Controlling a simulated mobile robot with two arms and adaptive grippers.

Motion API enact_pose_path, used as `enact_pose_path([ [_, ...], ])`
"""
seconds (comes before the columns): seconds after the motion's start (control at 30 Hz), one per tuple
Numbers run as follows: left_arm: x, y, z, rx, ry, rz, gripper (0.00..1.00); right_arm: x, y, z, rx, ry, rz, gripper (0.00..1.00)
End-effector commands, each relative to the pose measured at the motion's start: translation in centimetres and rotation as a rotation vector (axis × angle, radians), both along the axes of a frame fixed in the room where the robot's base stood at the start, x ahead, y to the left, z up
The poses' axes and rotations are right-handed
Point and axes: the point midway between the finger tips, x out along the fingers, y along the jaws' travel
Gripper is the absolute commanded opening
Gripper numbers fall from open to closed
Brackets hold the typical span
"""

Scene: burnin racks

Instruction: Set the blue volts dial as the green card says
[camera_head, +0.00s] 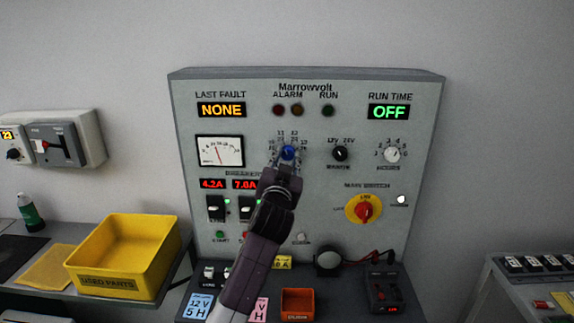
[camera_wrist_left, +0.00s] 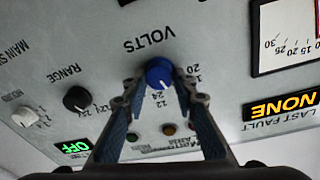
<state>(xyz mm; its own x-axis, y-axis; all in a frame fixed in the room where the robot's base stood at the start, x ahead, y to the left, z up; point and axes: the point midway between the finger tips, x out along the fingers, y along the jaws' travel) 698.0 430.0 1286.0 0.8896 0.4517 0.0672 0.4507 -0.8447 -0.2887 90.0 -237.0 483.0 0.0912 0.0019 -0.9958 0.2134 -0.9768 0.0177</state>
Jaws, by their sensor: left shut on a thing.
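The blue volts dial (camera_head: 288,152) is on the upright grey panel (camera_head: 310,88), left of the black range dial (camera_head: 340,153). My left gripper (camera_head: 285,162) reaches up to it from below and hides part of its scale. In the left wrist view the blue dial (camera_wrist_left: 159,72) sits between the two fingertips of my left gripper (camera_wrist_left: 160,86), which is shut on it. The numbers 12, 24 and 20 show beside it there. I see no green card; a blue card (camera_head: 199,306) reads 12 V 5 H, and a pink card (camera_head: 260,309) is partly behind my arm.
The white hours dial (camera_head: 392,153) and red-yellow main switch (camera_head: 363,209) are to the right. Below stand an orange bin (camera_head: 297,304) and a black box with leads (camera_head: 384,290). A yellow parts bin (camera_head: 125,284) is at the left.

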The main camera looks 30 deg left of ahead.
Motion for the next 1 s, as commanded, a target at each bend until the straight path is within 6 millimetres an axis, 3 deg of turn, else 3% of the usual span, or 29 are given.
enact_pose_path([
  [0.73, 0.05, -0.02, -0.32, -0.087, -0.044, 0.0, 0.02, -0.02, 0.34, -0.92, 0.004, 0.0, -0.001, 0.44],
  [0.77, 0.05, -0.02, -0.32, -0.087, -0.044, 0.0, 0.28, -0.02, 0.34, -0.92, 0.004, 0.0, -0.001, 0.44],
  [0.9, 0.04, -0.01, -0.25, -0.086, -0.046, 0.0, 0.43, -0.02, 0.33, -0.9, 0.004, 0.0, -0.001, 0.44],
  [1.0, 0.03, -0.01, -0.18, -0.085, -0.048, 0.0, 0.44, -0.03, 0.33, -0.91, 0.004, 0.0, -0.001, 0.44],
])
